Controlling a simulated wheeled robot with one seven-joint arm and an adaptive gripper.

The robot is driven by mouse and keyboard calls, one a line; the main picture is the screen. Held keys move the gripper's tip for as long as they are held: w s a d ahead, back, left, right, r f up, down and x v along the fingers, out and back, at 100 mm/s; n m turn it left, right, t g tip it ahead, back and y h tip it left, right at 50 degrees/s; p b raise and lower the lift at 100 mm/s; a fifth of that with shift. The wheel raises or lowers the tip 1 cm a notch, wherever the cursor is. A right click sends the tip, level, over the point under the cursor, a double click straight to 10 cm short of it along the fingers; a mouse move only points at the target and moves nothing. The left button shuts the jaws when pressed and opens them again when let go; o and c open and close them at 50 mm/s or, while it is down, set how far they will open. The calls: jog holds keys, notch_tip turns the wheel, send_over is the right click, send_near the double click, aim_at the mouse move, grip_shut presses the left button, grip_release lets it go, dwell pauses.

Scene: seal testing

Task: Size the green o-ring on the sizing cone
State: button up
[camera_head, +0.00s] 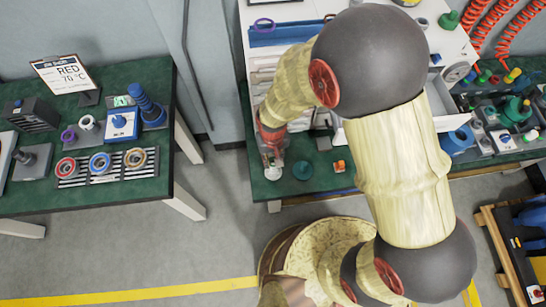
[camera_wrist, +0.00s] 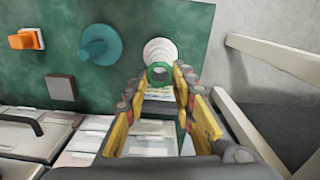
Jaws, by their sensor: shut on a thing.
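The green o-ring (camera_wrist: 150,75) is held between the fingertips of my gripper (camera_wrist: 159,82) in the wrist view. My gripper is shut on it. The white stepped sizing cone (camera_wrist: 160,48) stands on the green bench just beyond the ring, and the ring overlaps its near edge in this view. I cannot tell whether the ring touches the cone. In the head view my gripper (camera_head: 270,148) is at the bench's front left corner, close above the white cone (camera_head: 273,173). The ring is too small to make out there.
A teal round piece (camera_wrist: 100,45), a dark grey square block (camera_wrist: 61,88) and an orange piece (camera_wrist: 26,39) lie left of the cone in the wrist view. White drawers or boxes are at the lower left. Another green table (camera_head: 120,195) with colored rings stands left in the head view.

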jog(key=shift+f, duration=0.25)
jog(key=shift+f+b, duration=0.35)
jog(key=shift+f+b, duration=0.8)
jog(key=shift+f, duration=0.55)
jog(key=o, duration=0.8)
jog(key=shift+c, duration=0.2)
jog(key=shift+r, duration=0.1)
notch_tip(320, 180, up, 9)
jog(key=p, duration=0.7)
